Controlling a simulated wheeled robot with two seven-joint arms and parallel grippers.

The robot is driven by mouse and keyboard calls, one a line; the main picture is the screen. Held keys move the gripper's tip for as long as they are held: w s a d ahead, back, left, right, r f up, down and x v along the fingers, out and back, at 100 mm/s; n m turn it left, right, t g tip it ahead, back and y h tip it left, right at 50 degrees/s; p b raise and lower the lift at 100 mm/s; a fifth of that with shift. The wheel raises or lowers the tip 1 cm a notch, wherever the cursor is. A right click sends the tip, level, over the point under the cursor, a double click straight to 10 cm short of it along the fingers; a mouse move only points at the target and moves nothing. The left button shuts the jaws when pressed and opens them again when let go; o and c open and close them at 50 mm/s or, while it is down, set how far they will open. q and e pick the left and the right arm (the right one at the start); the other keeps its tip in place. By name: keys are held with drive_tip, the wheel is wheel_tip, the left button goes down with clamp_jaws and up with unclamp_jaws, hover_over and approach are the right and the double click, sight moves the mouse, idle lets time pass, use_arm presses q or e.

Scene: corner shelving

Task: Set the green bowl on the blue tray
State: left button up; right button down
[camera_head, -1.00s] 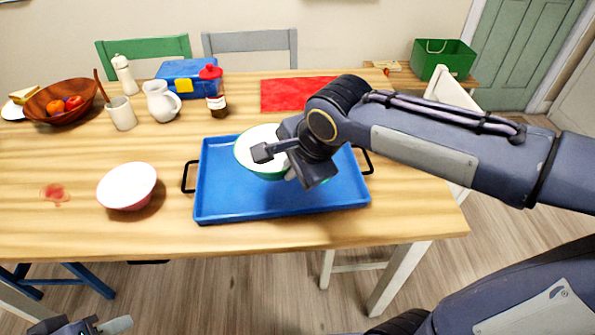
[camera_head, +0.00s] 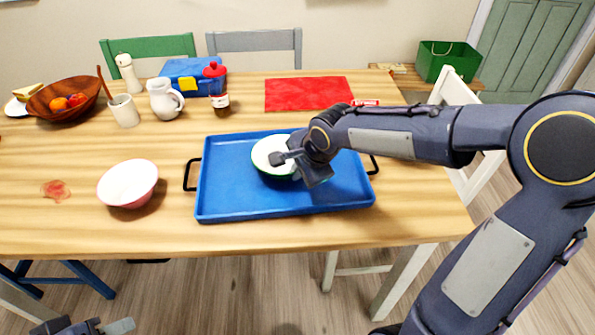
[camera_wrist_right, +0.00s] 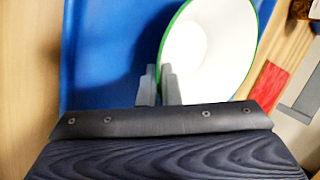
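The green bowl (camera_head: 268,152), white inside with a green rim, is over the middle-back of the blue tray (camera_head: 228,190), upright or nearly so. I cannot tell whether its base touches the tray. My right gripper (camera_head: 292,166) is at the bowl's right side and hides part of it. In the right wrist view, the fingers (camera_wrist_right: 160,86) are close together with the bowl's rim (camera_wrist_right: 210,45) between them, and the tray (camera_wrist_right: 110,50) lies beyond. My left gripper (camera_head: 92,326) shows only partly at the bottom left edge, away from the tray.
A pink bowl (camera_head: 128,184) stands left of the tray. Behind are a cup (camera_head: 124,111), a white jug (camera_head: 165,99), a jar (camera_head: 220,102), a blue box (camera_head: 190,72) and a red mat (camera_head: 307,93). A wooden fruit bowl (camera_head: 63,98) is at the far left.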

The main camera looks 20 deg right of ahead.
drive_tip(key=shift+r, duration=0.1)
drive_tip(key=c, duration=1.6)
unclamp_jaws()
drive_tip(key=shift+r, duration=0.1)
drive_tip(key=p+v, duration=0.2)
drive_tip(key=v, duration=0.9)
drive_tip(key=s+f+n, duration=0.1)
drive_tip(key=s+n, duration=0.3)
drive_tip(key=s, duration=0.2)
drive_tip(key=s+f+n+y, duration=0.1)
drive_tip(key=s+f+n, duration=0.1)
drive_tip(key=s+n, duration=0.3)
drive_tip(key=s+f+n, duration=0.2)
drive_tip(key=s+n, duration=0.3)
drive_tip(key=s, duration=0.3)
drive_tip(key=shift+s+d+f+y, duration=0.15)
drive_tip(key=shift+s+d+y, duration=0.15)
drive_tip(key=shift+s+y, duration=0.1)
